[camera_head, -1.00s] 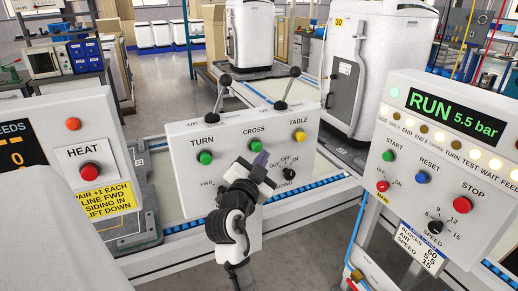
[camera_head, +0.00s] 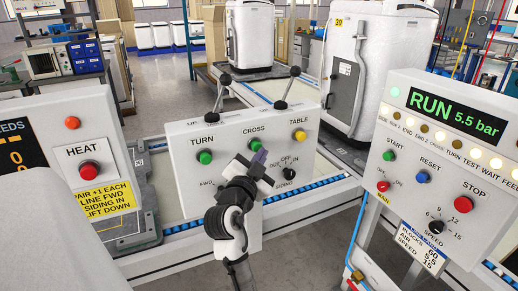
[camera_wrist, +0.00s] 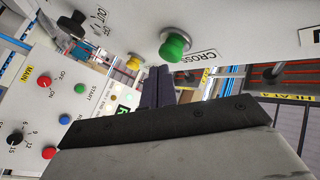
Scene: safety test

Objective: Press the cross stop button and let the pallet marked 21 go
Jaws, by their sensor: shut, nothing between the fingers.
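The control panel (camera_head: 228,170) has a green button under TURN (camera_head: 205,157) and a green cross button (camera_head: 255,146) under CROSS. The cross button also shows in the wrist view (camera_wrist: 174,46), standing out from the panel beside its label. My gripper (camera_head: 259,156) is shut and empty, its dark fingertips just below the cross button in the head view. In the wrist view the fingers (camera_wrist: 158,86) are beside the button; a gap shows, and I see no contact. No pallet marked 21 can be read; a white unit (camera_head: 363,75) carries a tag 30.
A yellow TABLE button (camera_head: 300,135), two black-knobbed levers and two dark selector knobs are on the same panel. A HEAT box (camera_head: 88,150) stands left. A console (camera_head: 450,150) reading RUN 5.5 bar stands right, with a red STOP button (camera_head: 460,203). Blue-edged conveyor rails run behind the panel.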

